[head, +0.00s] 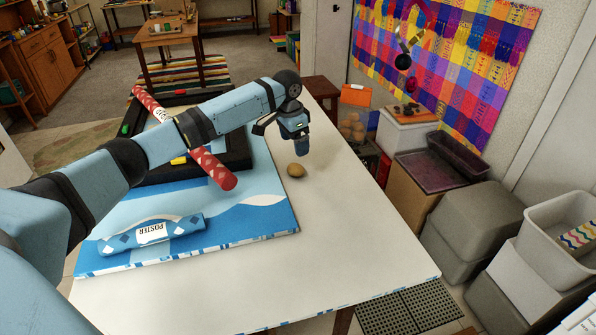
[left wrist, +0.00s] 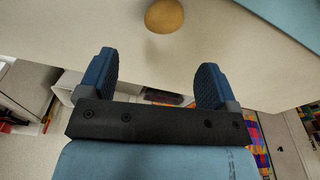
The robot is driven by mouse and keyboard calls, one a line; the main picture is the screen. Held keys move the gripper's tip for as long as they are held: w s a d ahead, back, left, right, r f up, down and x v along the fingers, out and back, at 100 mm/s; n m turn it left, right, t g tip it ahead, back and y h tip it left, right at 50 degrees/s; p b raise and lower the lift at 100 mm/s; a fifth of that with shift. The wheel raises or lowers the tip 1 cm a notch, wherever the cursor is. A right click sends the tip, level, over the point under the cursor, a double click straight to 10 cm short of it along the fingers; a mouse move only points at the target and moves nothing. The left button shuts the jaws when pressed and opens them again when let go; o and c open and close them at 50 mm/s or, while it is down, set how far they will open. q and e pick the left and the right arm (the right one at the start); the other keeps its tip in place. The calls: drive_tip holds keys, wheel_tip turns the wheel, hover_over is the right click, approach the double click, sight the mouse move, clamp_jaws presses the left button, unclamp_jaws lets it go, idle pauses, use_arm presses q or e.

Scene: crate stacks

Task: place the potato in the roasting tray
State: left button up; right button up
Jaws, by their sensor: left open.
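The potato (head: 295,170) is a small brown lump on the bare white table (head: 350,215), beside the edge of the blue mat. It also shows at the top of the left wrist view (left wrist: 164,15), beyond the fingertips. My left gripper (head: 303,152) points down just above and behind the potato, apart from it. In the left wrist view its two fingers (left wrist: 156,62) are wide apart with nothing between them. A dark rectangular tray (head: 458,158), which looks like the roasting tray, sits on the stacks at the right. My right gripper is out of view.
A blue patterned mat (head: 262,222) bears a rolled poster (head: 150,234). A red roll (head: 215,168) lies across a black-rimmed tray (head: 238,158). Grey crates (head: 478,212) and a box with a board (head: 408,116) stand right of the table. The table's right part is clear.

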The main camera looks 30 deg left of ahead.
sight(295, 165)
use_arm(q)
drive_tip(key=f, duration=0.4)
drive_tip(key=shift+w+d+f, duration=0.1)
drive_tip(key=shift+w+f, duration=0.1)
drive_tip(key=shift+w+f+p, duration=0.2)
drive_tip(key=shift+f+p, duration=0.1)
drive_tip(key=shift+f, duration=2.35)
drive_tip(key=c, duration=1)
